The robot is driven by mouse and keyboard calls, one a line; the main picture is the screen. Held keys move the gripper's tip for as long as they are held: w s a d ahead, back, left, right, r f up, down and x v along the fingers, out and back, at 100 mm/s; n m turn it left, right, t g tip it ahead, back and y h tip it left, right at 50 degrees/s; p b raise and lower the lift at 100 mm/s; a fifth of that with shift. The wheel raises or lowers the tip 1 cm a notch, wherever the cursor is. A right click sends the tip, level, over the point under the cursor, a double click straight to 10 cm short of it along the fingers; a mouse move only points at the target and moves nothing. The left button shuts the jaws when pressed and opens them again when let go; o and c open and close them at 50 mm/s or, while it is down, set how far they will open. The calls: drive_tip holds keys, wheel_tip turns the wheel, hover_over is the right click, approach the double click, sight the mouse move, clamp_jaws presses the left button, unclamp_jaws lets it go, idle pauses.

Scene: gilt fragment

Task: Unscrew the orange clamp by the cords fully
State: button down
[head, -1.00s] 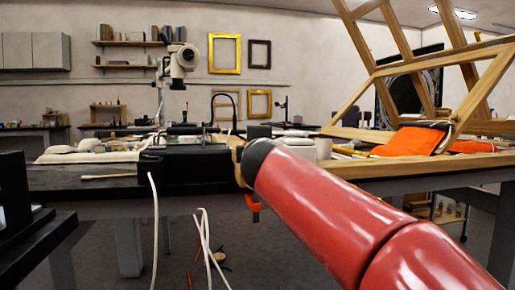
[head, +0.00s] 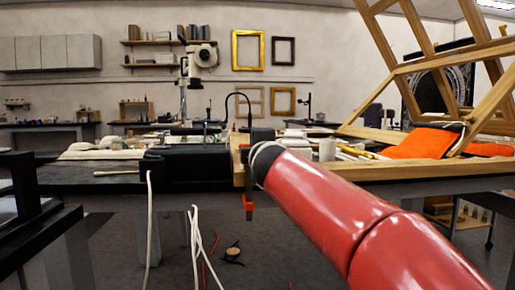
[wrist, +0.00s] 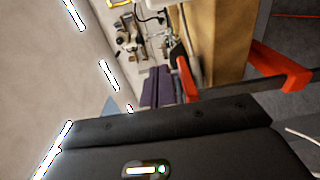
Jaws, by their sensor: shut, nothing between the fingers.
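The orange clamp (head: 248,207) hangs at the front edge of the wooden board, near the white cords (head: 196,240). In the wrist view, which is turned sideways, one orange jaw (wrist: 285,67) and a smaller orange piece (wrist: 187,80) sit on a dark bar (wrist: 235,89) along the board's edge. My gripper (wrist: 158,70) shows there as two dark fingers side by side, shut and empty. They are just left of the smaller orange piece in the picture; contact cannot be told. In the head view my red arm hides the gripper. The clamp's screw is not clearly visible.
The wooden board (head: 350,171) lies on the right workbench, with a leaning wooden frame (head: 440,68) and orange cloth (head: 420,143). A black bench (head: 100,182) stands left. White cords hang in front. Another cord (wrist: 303,138) shows in the wrist view.

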drive_tip(key=shift+w+d, duration=0.1)
drive_tip(key=shift+w, duration=0.05)
drive_tip(key=shift+w+d, duration=0.5)
drive_tip(key=shift+d, duration=0.05)
drive_tip(key=shift+w+d+r+p, duration=0.1)
drive_tip(key=shift+w+d+p, duration=0.15)
drive_tip(key=shift+w+p, duration=0.3)
drive_tip(key=p, duration=0.2)
drive_tip(key=n+y+p, duration=0.1)
drive_tip(key=p, duration=0.1)
drive_tip(key=shift+w+d+r, duration=0.1)
drive_tip(key=shift+w+r, duration=0.15)
drive_tip(key=shift+r, duration=0.1)
drive_tip(key=shift+f+g+y, duration=0.3)
drive_tip(key=shift+f+y, duration=0.2)
drive_tip(key=shift+s, duration=0.1)
